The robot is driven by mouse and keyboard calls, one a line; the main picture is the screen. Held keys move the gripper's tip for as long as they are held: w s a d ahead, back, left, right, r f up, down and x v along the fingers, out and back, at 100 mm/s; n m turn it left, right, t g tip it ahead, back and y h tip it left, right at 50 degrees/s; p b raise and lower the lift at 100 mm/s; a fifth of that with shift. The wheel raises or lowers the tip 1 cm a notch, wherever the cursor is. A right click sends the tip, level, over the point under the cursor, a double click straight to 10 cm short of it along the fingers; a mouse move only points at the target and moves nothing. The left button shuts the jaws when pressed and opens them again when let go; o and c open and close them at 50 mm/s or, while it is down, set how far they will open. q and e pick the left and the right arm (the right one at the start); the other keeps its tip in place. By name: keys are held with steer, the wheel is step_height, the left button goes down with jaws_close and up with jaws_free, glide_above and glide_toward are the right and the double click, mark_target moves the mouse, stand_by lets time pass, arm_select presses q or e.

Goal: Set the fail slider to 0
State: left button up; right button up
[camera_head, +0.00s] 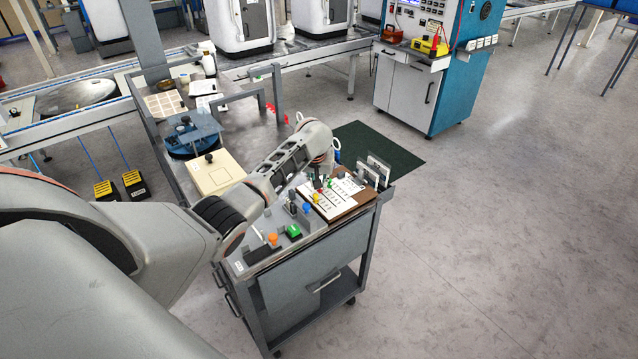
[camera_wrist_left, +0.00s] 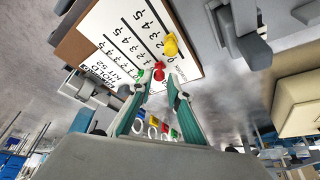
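A white slider board (camera_head: 340,197) with printed number scales lies on a brown base on the cart. In the left wrist view the board (camera_wrist_left: 130,33) shows several number columns, a red knob (camera_wrist_left: 158,70), a yellow knob (camera_wrist_left: 170,44) and a green knob partly hidden by a finger. I cannot read which slider is labelled fail. My left gripper (camera_wrist_left: 160,80) points at the board's edge. Its two fingers are apart, with the red knob showing between their tips; I see no clear contact. My right gripper is not in view.
A beige box (camera_head: 215,173) and a blue round fixture (camera_head: 190,137) sit on the bench behind. The floor right of the cart is clear.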

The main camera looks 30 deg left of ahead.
arm_select(q)
steer(key=shift+a, duration=0.1)
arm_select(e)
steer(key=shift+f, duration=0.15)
arm_select(q)
steer(key=v, duration=1.2)
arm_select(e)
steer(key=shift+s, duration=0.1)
arm_select(q)
steer(key=shift+f, duration=0.1)
